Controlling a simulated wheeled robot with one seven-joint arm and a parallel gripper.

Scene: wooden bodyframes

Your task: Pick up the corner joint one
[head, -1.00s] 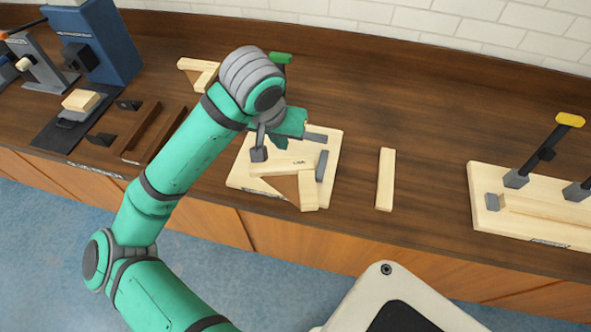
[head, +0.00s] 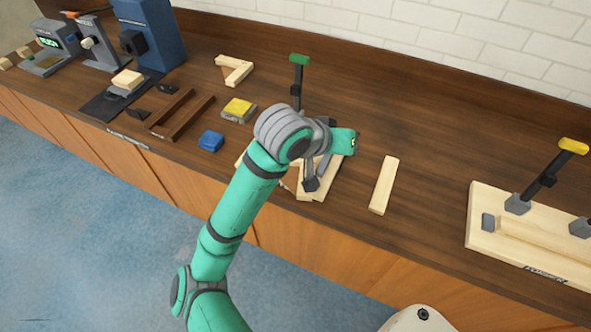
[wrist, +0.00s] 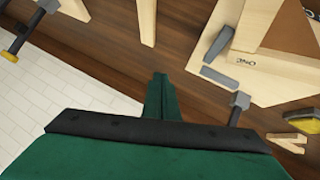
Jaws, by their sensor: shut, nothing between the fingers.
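A light wooden corner piece lies on the board jig, mostly hidden behind my arm in the head view, where an end of it (head: 309,192) shows. In the wrist view the corner piece (wrist: 258,22) shows at upper right, with upside-down lettering that looks like "ONE" beside a grey clamp block. A brown triangle fills its inner corner. My gripper (head: 353,143) is shut and empty, above the right side of the jig. In the wrist view my gripper (wrist: 160,78) points over bare bench, left of the corner piece and apart from it.
The green-topped clamp (head: 298,75) stands upright by the jig. A loose wooden bar (head: 383,185) lies to the right. A second clamp board (head: 482,222) stands farther right. Another L-shaped wooden piece (head: 234,72) lies at the back. Yellow (head: 238,107) and blue (head: 211,141) blocks lie left.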

